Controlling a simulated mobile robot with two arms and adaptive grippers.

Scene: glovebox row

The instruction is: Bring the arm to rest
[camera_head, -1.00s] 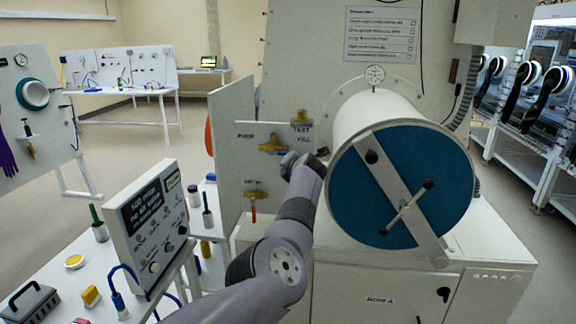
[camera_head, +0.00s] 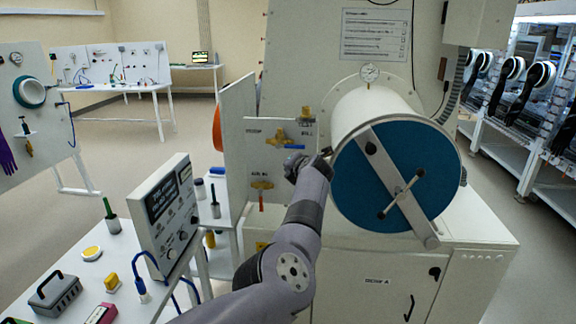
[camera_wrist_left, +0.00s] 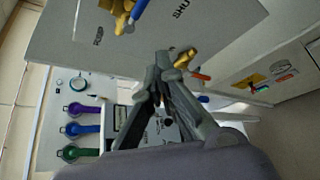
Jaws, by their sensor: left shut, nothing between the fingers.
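My left arm (camera_head: 292,240) reaches up from the bottom in the head view. Its gripper (camera_head: 304,163) is in front of the valve panel (camera_head: 235,140), beside the big white cylinder with a blue round door (camera_head: 375,190). The fingers, in the wrist view (camera_wrist_left: 163,68), are shut together with nothing between them. An upper brass valve (camera_head: 281,138) with a blue handle (camera_head: 295,147) is just above the gripper. A lower brass valve (camera_head: 262,185) with an orange handle (camera_head: 261,206) is below left. My right gripper is not in view.
A tilted control box (camera_head: 165,210) stands on the white table at left, with a grey case (camera_head: 55,295), a yellow block (camera_head: 112,283) and bottles. A door bar (camera_head: 400,190) crosses the blue door close right of the gripper. Open floor (camera_head: 130,145) lies behind left.

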